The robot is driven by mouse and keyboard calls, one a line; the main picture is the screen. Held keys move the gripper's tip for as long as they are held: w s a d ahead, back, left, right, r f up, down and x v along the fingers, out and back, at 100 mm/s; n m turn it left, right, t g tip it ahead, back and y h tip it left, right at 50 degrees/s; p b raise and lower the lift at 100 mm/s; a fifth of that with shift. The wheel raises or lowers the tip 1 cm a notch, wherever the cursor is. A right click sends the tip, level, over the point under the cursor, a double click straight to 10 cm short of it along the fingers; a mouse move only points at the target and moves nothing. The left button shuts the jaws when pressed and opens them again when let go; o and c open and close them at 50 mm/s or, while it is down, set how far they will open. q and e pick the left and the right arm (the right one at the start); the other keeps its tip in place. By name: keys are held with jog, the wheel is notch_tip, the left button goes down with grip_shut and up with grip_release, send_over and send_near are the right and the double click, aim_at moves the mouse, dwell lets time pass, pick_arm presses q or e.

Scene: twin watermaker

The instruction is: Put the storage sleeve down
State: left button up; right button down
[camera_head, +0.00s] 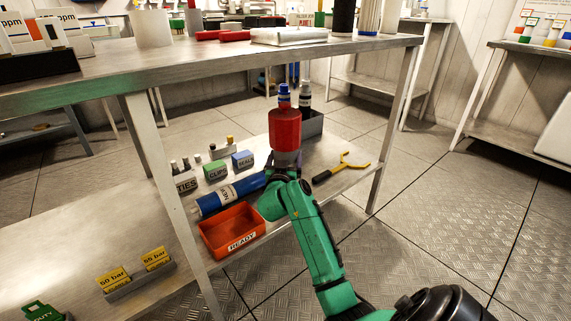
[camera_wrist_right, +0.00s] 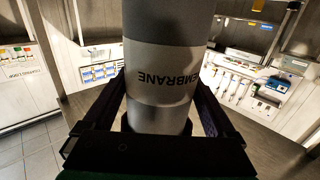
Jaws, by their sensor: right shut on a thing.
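The storage sleeve appears to be the grey tube with a pale band reading "MEMBRANE" (camera_wrist_right: 162,85) in the right wrist view. The dark fingers of my right gripper (camera_wrist_right: 160,118) are on either side of it, shut on it. In the head view my right gripper (camera_head: 286,160) is over the lower shelf (camera_head: 95,240), at the end of my green arm. A red cylinder (camera_head: 285,128) shows just above it in the picture. I cannot tell from here whether the sleeve touches the shelf. My left gripper is out of view.
An orange READY bin (camera_head: 232,230) and a blue labelled tube (camera_head: 230,194) lie left of my arm. Small labelled boxes (camera_head: 215,171) stand behind them. A yellow-handled tool (camera_head: 342,168) lies to the right. The upper bench top (camera_head: 220,53) overhangs the shelf, with a table leg (camera_head: 390,130) at the right.

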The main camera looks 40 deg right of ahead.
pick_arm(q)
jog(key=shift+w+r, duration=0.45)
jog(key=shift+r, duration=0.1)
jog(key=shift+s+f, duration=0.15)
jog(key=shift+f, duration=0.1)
pick_arm(e)
grip_release()
jog(key=shift+f, duration=0.15)
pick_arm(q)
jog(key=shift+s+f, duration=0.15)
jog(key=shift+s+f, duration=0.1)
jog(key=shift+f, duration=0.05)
